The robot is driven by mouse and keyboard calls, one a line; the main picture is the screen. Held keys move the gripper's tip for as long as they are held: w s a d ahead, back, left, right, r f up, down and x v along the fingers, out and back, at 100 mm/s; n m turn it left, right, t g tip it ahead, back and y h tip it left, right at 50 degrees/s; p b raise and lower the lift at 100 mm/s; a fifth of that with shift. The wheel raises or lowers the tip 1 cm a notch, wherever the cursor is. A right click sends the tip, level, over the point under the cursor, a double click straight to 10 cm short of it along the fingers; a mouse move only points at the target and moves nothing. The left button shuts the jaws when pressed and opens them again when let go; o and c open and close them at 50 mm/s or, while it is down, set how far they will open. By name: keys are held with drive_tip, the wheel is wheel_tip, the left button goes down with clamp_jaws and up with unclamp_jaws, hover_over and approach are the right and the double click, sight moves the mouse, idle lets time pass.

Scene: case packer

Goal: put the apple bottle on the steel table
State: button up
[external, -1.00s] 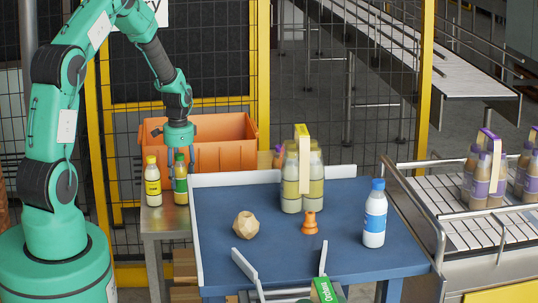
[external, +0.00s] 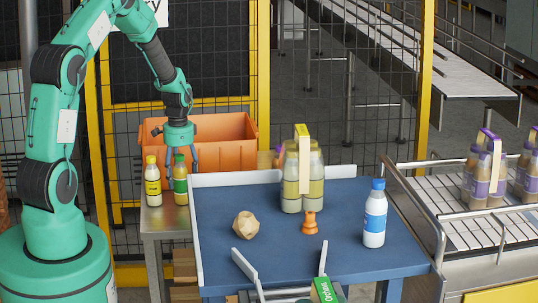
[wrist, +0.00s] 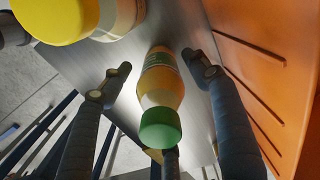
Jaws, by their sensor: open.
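A green-capped bottle with a green label and yellowish contents (external: 180,182), which I take for the apple bottle, stands upright on the steel table (external: 168,222). Its label text is too small to read. My gripper (external: 181,160) is open just above and around its cap. In the wrist view, the green-capped bottle (wrist: 160,85) lies between the spread fingers, with visible gaps on both sides. The steel surface (wrist: 185,30) shows beneath it.
A yellow-capped bottle (external: 153,185) stands close on the left. An orange crate (external: 225,145) is right behind. The blue table (external: 275,255), to the right, holds a bottle pack (external: 302,185), a wooden polyhedron (external: 246,225), an orange piece (external: 310,224) and a blue-capped bottle (external: 375,215).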

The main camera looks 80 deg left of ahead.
wheel_tip(320, 180, up, 12)
drive_tip(key=shift+f, duration=0.1)
idle(0.5)
idle(0.5)
idle(0.4)
drive_tip(key=shift+w+d, duration=0.1)
drive_tip(key=shift+w, duration=0.05)
drive_tip(key=w+d+r, duration=0.8)
drive_tip(key=d+r, duration=0.3)
drive_tip(key=d, duration=0.2)
drive_tip(key=d+r+t, duration=0.1)
drive_tip(key=d+r, duration=0.3)
drive_tip(key=d, duration=0.3)
drive_tip(key=w+d+r+m+t+y, duration=0.1)
drive_tip(key=d+r, duration=0.3)
drive_tip(key=d, duration=0.3)
drive_tip(key=d+r+t, duration=0.1)
drive_tip(key=d+r, duration=0.3)
drive_tip(key=d, duration=0.4)
drive_tip(key=s+d+r+t, duration=0.1)
drive_tip(key=s+d, duration=0.3)
drive_tip(key=d, duration=0.3)
drive_tip(key=s+d+r+m, duration=0.1)
drive_tip(key=s+d+r, duration=0.1)
drive_tip(key=s+d, duration=0.3)
drive_tip(key=s+d+r+t+h, duration=0.1)
drive_tip(key=s+d, duration=0.4)
drive_tip(key=d, duration=0.5)
drive_tip(key=shift+d+r+m+t, duration=0.3)
drive_tip(key=shift+d+r, duration=0.1)
